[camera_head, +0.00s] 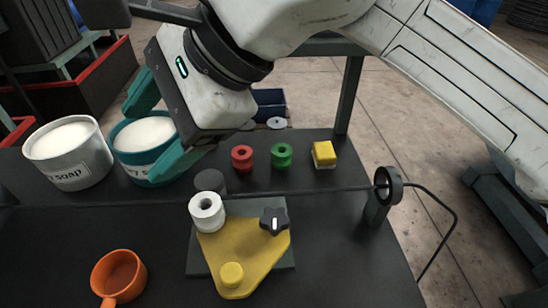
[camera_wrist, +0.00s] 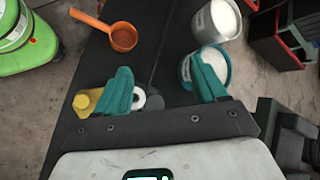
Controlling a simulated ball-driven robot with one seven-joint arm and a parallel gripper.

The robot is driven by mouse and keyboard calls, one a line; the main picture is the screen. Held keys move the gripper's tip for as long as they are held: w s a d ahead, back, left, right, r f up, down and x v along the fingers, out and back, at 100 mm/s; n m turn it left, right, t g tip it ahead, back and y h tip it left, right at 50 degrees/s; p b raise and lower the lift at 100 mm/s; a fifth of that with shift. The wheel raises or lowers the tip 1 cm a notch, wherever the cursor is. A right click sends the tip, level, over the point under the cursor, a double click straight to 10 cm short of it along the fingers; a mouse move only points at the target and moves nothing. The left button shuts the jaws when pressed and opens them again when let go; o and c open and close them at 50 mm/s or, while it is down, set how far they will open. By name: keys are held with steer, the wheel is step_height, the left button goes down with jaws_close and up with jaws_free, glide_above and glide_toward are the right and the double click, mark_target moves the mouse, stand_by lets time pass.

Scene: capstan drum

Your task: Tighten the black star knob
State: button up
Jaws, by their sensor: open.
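The black star knob (camera_head: 273,221) sits on the right side of a yellow plate (camera_head: 245,252) on a dark block. A white spool (camera_head: 207,210) stands at the plate's upper left and a yellow round peg (camera_head: 231,274) at its front. My gripper (camera_head: 152,143) is open, its teal fingers spread above the teal soap tub, up and left of the knob and well apart from it. In the wrist view, my gripper (camera_wrist: 163,80) has nothing visible between its fingers. The yellow plate (camera_wrist: 84,102) shows there beside the left finger, but I cannot make out the knob.
A grey soap tub (camera_head: 70,175) stands left of the teal soap tub (camera_head: 143,168). Red (camera_head: 242,158) and green (camera_head: 281,155) spools and a yellow block (camera_head: 324,154) stand behind. A dark line crosses above the plate to a ring (camera_head: 388,185). An orange scoop (camera_head: 118,275) lies front left.

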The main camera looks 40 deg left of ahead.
mark_target(274, 219)
steer(key=w+d+f+n+t+h+b, duration=0.1)
steer(key=w+d+f+t+h, duration=0.1)
steer(key=w+d+t+h, duration=0.15)
steer(key=w+d+f+n+t+h, duration=0.1)
steer(key=w+d+f+t+h, duration=0.2)
steer(key=w+d, duration=0.2)
steer(key=f, duration=1)
steer(key=shift+w+a, duration=0.15)
steer(key=shift+a, duration=0.1)
steer(key=shift+c, duration=0.2)
steer(key=c, duration=1)
